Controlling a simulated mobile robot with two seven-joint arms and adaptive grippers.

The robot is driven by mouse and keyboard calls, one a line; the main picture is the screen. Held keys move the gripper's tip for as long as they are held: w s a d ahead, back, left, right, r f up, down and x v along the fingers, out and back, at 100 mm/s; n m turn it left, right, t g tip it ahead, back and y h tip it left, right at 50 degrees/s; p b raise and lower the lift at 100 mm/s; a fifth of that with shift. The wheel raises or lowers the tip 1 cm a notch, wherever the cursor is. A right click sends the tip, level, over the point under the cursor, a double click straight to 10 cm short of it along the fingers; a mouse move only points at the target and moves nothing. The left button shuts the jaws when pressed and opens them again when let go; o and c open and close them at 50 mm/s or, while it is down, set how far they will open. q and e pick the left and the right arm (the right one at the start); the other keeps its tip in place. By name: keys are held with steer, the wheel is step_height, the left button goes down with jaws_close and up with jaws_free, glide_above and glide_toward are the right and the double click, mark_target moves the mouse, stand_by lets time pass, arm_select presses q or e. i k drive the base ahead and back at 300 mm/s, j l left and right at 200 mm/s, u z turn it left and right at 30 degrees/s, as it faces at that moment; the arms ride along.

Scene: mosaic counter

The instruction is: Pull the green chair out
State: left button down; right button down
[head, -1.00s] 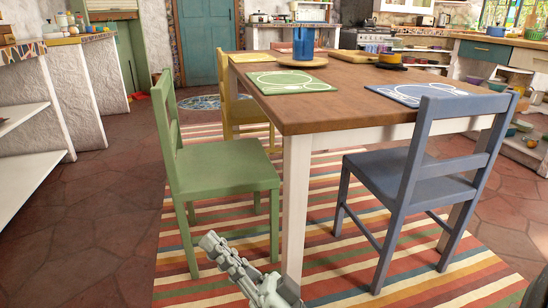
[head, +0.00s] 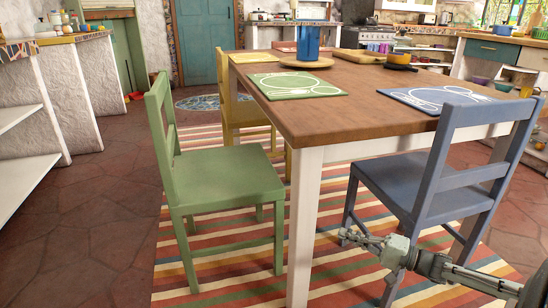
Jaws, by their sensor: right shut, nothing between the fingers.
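The green chair (head: 218,177) stands upright on the striped rug at the left side of the wooden table (head: 390,98). Its backrest is on the left, away from the table, and its seat edge is close to the near white table leg. My right gripper (head: 347,237) comes in from the lower right with its fingers shut and empty. It points left, in front of the blue chair (head: 400,187) in the picture. It is well to the right of the green chair and apart from it. My left gripper is not in view.
A yellow chair (head: 228,92) stands behind the green one at the table. The striped rug (head: 235,270) lies under the table and chairs. Bare tiled floor (head: 90,225) is free to the left of the green chair. A white shelf unit (head: 28,150) stands at the far left.

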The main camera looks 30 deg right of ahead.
mark_target(202, 180)
steer(key=i+l, duration=0.2)
steer(key=i, duration=0.2)
steer(key=i+l, duration=0.15)
steer(key=i, duration=0.25)
steer(key=i+l, duration=0.2)
steer(key=i, duration=0.15)
